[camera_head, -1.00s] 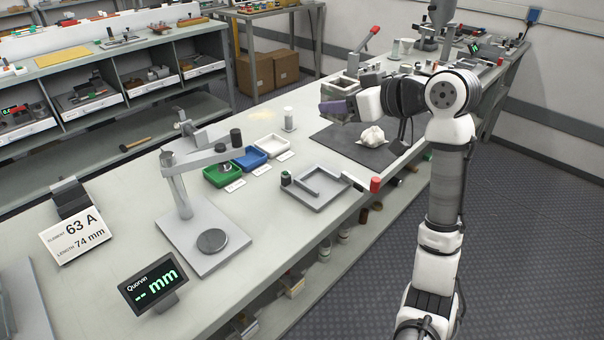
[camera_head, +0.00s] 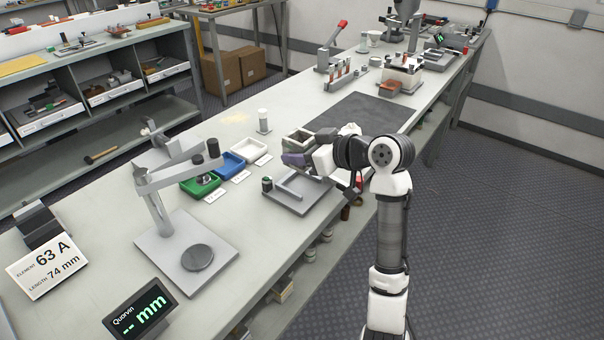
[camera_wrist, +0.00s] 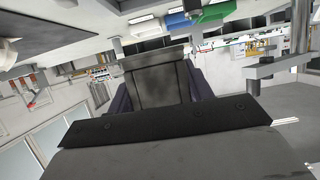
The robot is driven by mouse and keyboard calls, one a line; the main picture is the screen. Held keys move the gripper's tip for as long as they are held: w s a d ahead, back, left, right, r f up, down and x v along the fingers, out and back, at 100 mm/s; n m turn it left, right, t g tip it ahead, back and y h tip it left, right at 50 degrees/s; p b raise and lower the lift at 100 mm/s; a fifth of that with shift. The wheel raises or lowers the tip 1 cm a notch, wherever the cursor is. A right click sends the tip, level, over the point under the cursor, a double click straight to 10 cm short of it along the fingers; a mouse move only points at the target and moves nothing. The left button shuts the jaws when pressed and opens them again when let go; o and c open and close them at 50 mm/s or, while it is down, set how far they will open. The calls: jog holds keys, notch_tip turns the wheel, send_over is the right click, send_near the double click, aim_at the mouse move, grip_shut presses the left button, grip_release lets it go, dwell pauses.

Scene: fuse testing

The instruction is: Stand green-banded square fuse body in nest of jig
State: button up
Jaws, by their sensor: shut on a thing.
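My gripper (camera_head: 303,148) is shut on a grey square-sided hollow body (camera_head: 296,138), held in the air with its open end up. In the wrist view this body (camera_wrist: 158,84) fills the space between the two purple-grey fingers. Below the gripper lies a grey frame-like jig (camera_head: 284,204) with raised bars, partly hidden by my gripper. The held body is apart from it, as far as I can tell. Whether this frame has the nest cannot be made out.
Green (camera_head: 201,187), blue (camera_head: 228,165) and white (camera_head: 250,150) trays lie to the left. A measuring stand (camera_head: 160,230) is nearer. A dark mat (camera_head: 365,112) lies behind.

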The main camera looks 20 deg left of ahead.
aim_at(302, 186)
jog(key=shift+f, duration=3.45)
jog(key=o, duration=1.2)
jog(key=shift+o, duration=0.2)
jog(key=b+v, duration=0.2)
jog(key=v, duration=1)
jog(key=shift+s, duration=0.1)
